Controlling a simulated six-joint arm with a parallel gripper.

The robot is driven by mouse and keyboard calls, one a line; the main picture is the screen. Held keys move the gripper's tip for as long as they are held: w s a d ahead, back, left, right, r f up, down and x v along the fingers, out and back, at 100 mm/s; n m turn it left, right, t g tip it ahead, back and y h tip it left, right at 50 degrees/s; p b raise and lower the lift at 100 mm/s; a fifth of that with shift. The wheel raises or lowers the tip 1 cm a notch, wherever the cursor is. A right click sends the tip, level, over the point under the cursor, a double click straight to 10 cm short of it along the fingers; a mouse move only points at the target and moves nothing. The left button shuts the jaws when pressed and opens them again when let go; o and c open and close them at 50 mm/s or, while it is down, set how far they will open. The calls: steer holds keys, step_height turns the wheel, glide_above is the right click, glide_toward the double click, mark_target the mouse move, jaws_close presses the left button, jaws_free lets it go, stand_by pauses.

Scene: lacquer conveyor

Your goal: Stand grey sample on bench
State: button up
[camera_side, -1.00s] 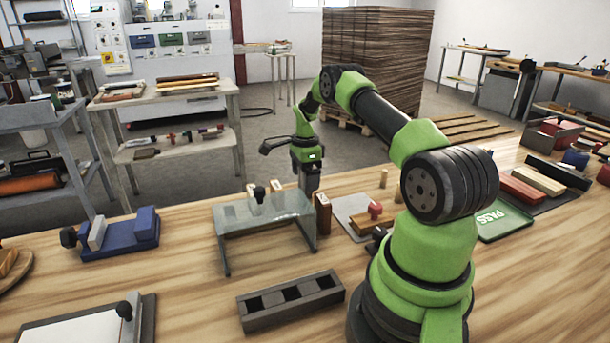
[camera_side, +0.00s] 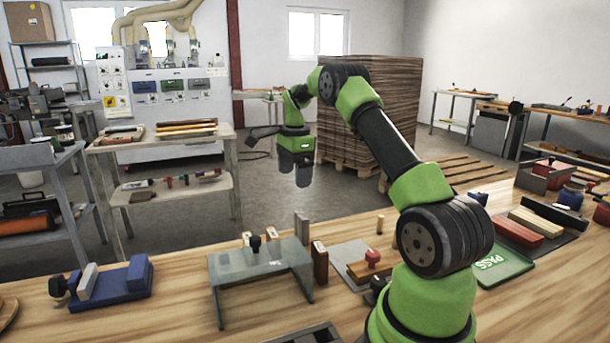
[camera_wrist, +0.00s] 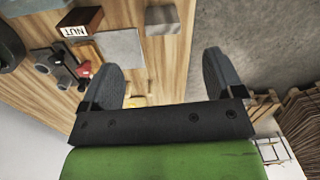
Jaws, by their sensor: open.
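The grey sample (camera_side: 302,229) stands upright on the wooden bench (camera_side: 185,272) near its back edge, just behind the translucent stand (camera_side: 250,265). It also shows at the top of the wrist view (camera_wrist: 161,20), apart from my fingers. My gripper (camera_side: 295,174) is open and empty, raised above and behind the sample in the side view. In the wrist view both fingers (camera_wrist: 162,70) are spread, with nothing between them. The translucent stand may hide the sample's lowest part in the side view.
A brown block marked NUT (camera_wrist: 80,21) stands right of the sample in the side view. A blue vise-like fixture (camera_side: 125,282) sits at left. The air around my gripper is clear.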

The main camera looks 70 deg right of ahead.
steer(key=s+a+r+n+t, duration=0.1)
steer(key=a+r+n+t, duration=0.1)
steer(key=a+r+n, duration=0.45)
steer(key=a+r+n+t, duration=0.1)
steer(key=a+r+n, duration=0.2)
steer(key=a+r, duration=0.6)
steer(key=s+a+f+n+t+y, duration=0.2)
steer(key=s+a+n+t, duration=0.1)
steer(key=s+a+n, duration=0.9)
steer(key=s+a, duration=0.3)
steer(key=a, duration=0.1)
steer(key=shift+s+f+t, duration=0.2)
steer(key=shift+s+t, duration=0.1)
steer(key=shift+t, duration=0.1)
